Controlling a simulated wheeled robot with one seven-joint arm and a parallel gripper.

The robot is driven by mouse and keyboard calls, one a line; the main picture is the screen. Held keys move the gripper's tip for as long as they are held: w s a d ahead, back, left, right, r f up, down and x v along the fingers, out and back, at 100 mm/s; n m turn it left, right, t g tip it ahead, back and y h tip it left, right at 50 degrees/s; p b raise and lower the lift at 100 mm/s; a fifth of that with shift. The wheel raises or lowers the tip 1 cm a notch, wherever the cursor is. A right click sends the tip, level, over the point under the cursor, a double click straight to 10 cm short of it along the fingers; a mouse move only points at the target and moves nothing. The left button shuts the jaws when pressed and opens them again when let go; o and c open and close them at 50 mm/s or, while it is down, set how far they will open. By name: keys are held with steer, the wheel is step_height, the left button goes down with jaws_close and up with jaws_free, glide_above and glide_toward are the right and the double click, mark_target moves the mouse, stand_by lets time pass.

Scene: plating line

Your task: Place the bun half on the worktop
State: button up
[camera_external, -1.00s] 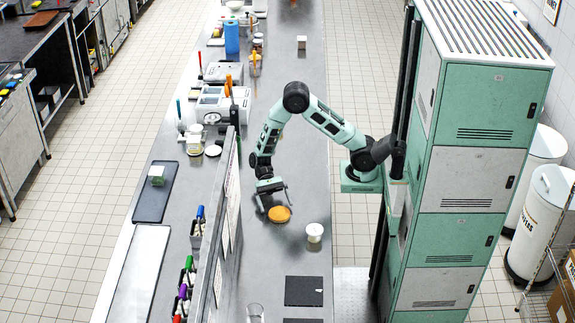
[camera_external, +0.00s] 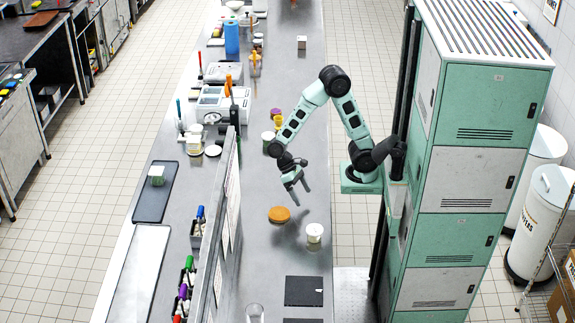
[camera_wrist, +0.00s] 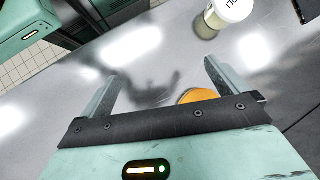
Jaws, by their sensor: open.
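The bun half (camera_external: 279,214), round and orange-brown, lies on the grey metal worktop (camera_external: 262,250) in the external view. My gripper (camera_external: 299,202) is open and empty, raised above the worktop a little to the right of the bun half and apart from it. In the wrist view, the bun half (camera_wrist: 198,96) shows partly behind the gripper's dark front edge.
A white-lidded jar (camera_external: 314,233) stands close to the right of the bun half. Black mats (camera_external: 304,291) lie nearer the camera. A panel (camera_external: 222,215) stands along the left of the worktop. Purple-lidded and green jars (camera_external: 276,113) stand farther back.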

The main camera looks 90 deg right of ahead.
steer(key=s+n+t+h, duration=0.1)
steer(key=s+n, duration=0.1)
steer(key=s+n+t+h, duration=0.1)
steer(key=s+n+t, duration=0.1)
steer(key=s+n, duration=0.1)
steer(key=s+n+t+h, duration=0.1)
steer(key=s+n, duration=0.1)
steer(key=n, duration=0.1)
steer(key=shift+s+a+r, duration=0.15)
steer(key=shift+a+r, duration=0.1)
steer(key=shift+a, duration=0.15)
steer(key=n+t, duration=0.1)
steer(key=s+n, duration=0.1)
steer(key=shift+s+n+t+h, duration=0.1)
steer(key=shift+n+t+h, duration=0.2)
steer(key=shift+n+t, duration=0.1)
step_height(320, 180, up, 3)
steer(key=p, duration=0.2)
steer(key=shift+f+p, duration=0.15)
steer(key=shift+p, duration=0.15)
